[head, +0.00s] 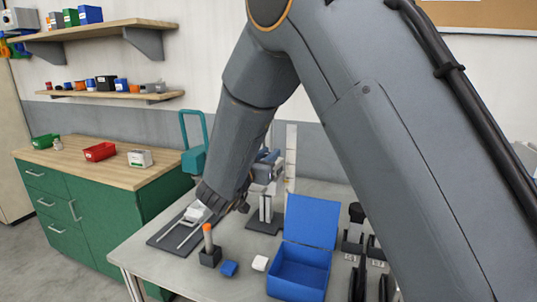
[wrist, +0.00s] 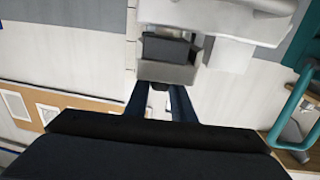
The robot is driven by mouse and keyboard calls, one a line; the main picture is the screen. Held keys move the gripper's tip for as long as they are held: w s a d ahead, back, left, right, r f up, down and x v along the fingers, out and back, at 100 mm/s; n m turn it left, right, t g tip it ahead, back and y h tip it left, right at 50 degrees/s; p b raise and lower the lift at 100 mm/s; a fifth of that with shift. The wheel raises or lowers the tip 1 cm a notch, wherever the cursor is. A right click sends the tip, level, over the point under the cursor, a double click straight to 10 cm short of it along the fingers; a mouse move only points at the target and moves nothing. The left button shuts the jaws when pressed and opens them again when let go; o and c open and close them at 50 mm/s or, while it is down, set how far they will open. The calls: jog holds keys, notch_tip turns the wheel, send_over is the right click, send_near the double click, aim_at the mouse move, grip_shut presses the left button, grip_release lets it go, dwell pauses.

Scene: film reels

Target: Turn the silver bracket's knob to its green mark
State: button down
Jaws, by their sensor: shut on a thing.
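In the wrist view, the two dark blue fingers of my gripper (wrist: 160,89) are close together and shut on a small dark knob (wrist: 159,86). The knob sits at the edge of a light grey bracket part (wrist: 168,72), with a darker grey block beyond it. In the head view, the silver bracket's upright (head: 265,208) stands on a dark base on the table. I cannot make out the green mark or where the knob points.
An open blue box (head: 300,272) stands front right of the bracket. A dark tray (head: 166,239) lies left; black stands (head: 354,238) are at right.

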jog(key=shift+m+g+h, duration=1.1)
jog(key=shift+m+h, duration=0.2)
jog(key=shift+h, duration=0.4)
dwell(0.6)
jog(key=c, duration=1.5)
grip_release()
jog(key=shift+b+v, duration=1.1)
jog(key=shift+v, duration=2.8)
